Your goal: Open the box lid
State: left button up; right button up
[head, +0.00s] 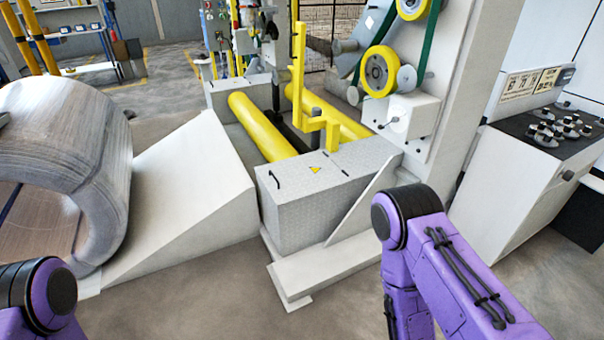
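A grey metal box (305,212) with a textured front stands at the middle of the head view. Its flat top lid (345,160) looks closed and carries a yellow warning triangle and small dark handles, one of them at the left end (275,180). Purple links of my arms show at the lower left and lower right. Neither of my grippers is in view, so their openings are hidden.
Yellow rollers (258,127) lie behind the box, with a yellow upright bracket (298,70). A white ramp (185,190) and a large metal coil (60,140) stand left. A control console (530,165) stands right. Bare floor (210,290) lies in front.

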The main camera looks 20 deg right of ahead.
aim_at(291, 179)
jog(key=z, duration=0.45)
jog(key=i, duration=0.5)
jog(key=z, duration=0.8)
jog(key=i, duration=1.55)
jog(key=u, duration=0.55)
